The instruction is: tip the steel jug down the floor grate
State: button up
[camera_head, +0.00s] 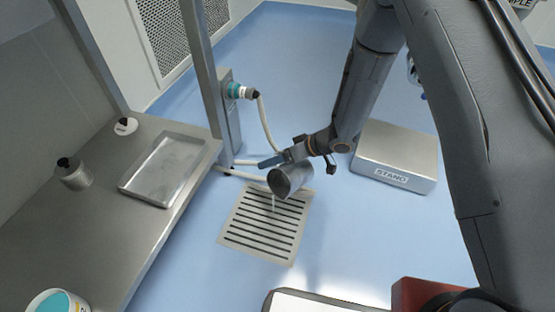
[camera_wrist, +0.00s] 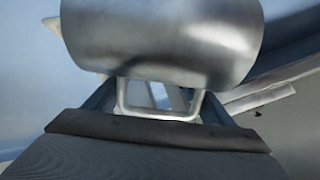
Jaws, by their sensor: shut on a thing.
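The steel jug (camera_head: 289,181) is tilted steeply above the floor grate (camera_head: 262,228), its open mouth turned down and to the left. A thin pale stream falls from its lip towards the slotted grate. My gripper (camera_head: 283,158) is shut on the jug's handle. In the wrist view the jug's rounded body (camera_wrist: 165,40) fills the upper middle, and its square handle (camera_wrist: 158,112) sits between the fingers of my gripper (camera_wrist: 160,105). What is left inside the jug is hidden.
A steel bench with a shallow tray (camera_head: 165,168) stands at the left. A post with a box and hose (camera_head: 263,125) is behind the grate. A low steel box marked STAND (camera_head: 396,155) is on the floor at the right.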

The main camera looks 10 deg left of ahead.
jog(key=shift+s+a+r+n+t+h+p, duration=0.15)
jog(key=shift+s+r+n+t+h+p, duration=0.25)
jog(key=shift+p, duration=0.3)
jog(key=shift+s+a+r+n+t+h+p, duration=0.2)
jog(key=shift+r+t+p, duration=0.3)
jog(key=shift+p, duration=0.25)
jog(key=shift+s+a+r+n+t+h+p, duration=0.1)
jog(key=shift+s+r+n+t+h+p, duration=0.15)
jog(key=shift+r+t+p, duration=0.35)
jog(key=shift+s+a+p, duration=0.1)
jog(key=shift+s+p, duration=0.05)
jog(key=shift+p, duration=0.25)
jog(key=shift+s+a+r+n+t+h+p, duration=0.25)
jog(key=shift+s+r+n+t+h+p, duration=0.1)
jog(key=shift+s+t+p, duration=0.25)
jog(key=shift+s+a+r+n+t+h+p, duration=0.2)
jog(key=shift+s+r+n+t+h+p, duration=0.15)
jog(key=shift+p, duration=0.35)
jog(key=shift+w+f, duration=0.15)
jog(key=shift+w, duration=0.05)
dwell(0.4)
